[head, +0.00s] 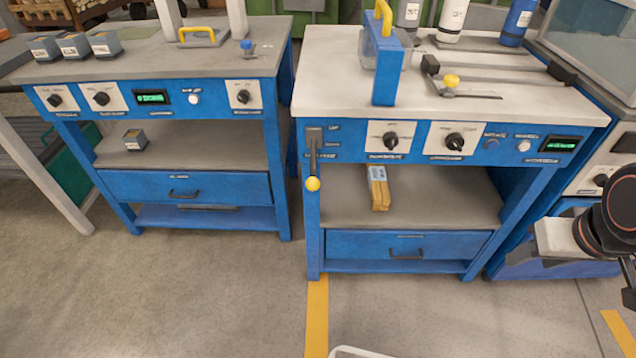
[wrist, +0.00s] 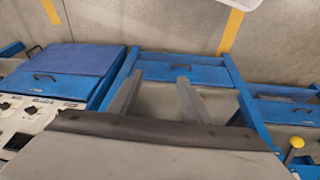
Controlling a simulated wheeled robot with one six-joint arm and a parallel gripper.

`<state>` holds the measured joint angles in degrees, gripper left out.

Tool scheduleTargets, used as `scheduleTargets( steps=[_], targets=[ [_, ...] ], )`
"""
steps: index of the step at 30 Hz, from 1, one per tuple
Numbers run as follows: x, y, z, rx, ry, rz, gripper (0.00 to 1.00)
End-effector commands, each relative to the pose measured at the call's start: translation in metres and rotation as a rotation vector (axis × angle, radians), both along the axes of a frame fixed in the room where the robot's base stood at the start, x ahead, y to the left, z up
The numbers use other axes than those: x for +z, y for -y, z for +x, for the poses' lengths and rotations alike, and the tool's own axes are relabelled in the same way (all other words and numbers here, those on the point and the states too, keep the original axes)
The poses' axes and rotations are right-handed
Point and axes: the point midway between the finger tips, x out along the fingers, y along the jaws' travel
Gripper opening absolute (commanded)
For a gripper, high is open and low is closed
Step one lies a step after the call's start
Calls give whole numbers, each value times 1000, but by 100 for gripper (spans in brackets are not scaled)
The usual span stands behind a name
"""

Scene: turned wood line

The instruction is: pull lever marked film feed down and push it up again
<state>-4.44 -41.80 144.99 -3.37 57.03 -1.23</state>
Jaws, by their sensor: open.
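A lever with a yellow ball knob (head: 313,184) is at the left end of the front panel of the right blue bench. Its dark arm runs down from a grey slot plate; the small lettering beside it is too small to read. A yellow knob on a stem (wrist: 297,142) shows at the right edge of the wrist view and looks like this lever. My gripper (wrist: 160,78) is open and empty, its two grey fingers apart in the wrist view. It is well to one side of the lever and not touching it.
The right bench top (head: 330,85) holds a blue case (head: 388,75), bottles and a second yellow-knobbed lever (head: 451,80). A cardboard box (head: 379,188) lies on its shelf. The left bench (head: 190,60) stands beside it. The floor in front is clear, with a yellow stripe (head: 316,315).

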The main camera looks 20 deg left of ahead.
Motion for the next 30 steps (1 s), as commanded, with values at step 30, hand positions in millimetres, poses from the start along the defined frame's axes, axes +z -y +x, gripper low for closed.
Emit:
scheduleTargets(
  steps=[30],
  targets=[
    [-36, -50, 36, 800, -363, -614, 44]
  ],
)
